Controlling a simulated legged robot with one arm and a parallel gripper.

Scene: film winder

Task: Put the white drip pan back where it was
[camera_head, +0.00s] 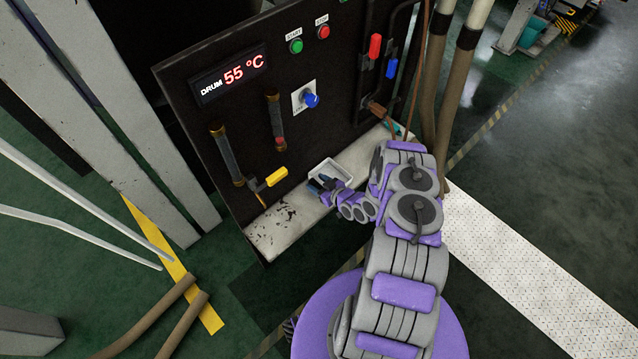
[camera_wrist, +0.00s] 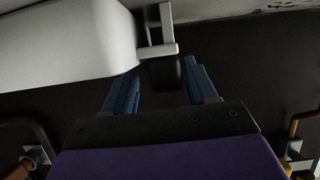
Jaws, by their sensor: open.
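The white drip pan (camera_head: 327,166) is on or just above the pale ledge at the foot of the dark panel, partly hidden by my gripper. In the wrist view, the pan (camera_wrist: 60,45) fills the upper left, with a white bracket and dark grip (camera_wrist: 166,74) at its end. My gripper (camera_head: 322,185) is in front of the pan in the head view. In the wrist view, my gripper's blue fingers (camera_wrist: 162,85) are apart, with the dark grip between them. Contact between fingers and grip cannot be told.
The ledge (camera_head: 285,226) has dark stains left of the pan. The panel holds a yellow-handled valve (camera_head: 276,177), a blue knob (camera_head: 311,100), a temperature display (camera_head: 229,76) and red and blue levers (camera_head: 375,46). Hoses (camera_head: 432,90) stand at the right.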

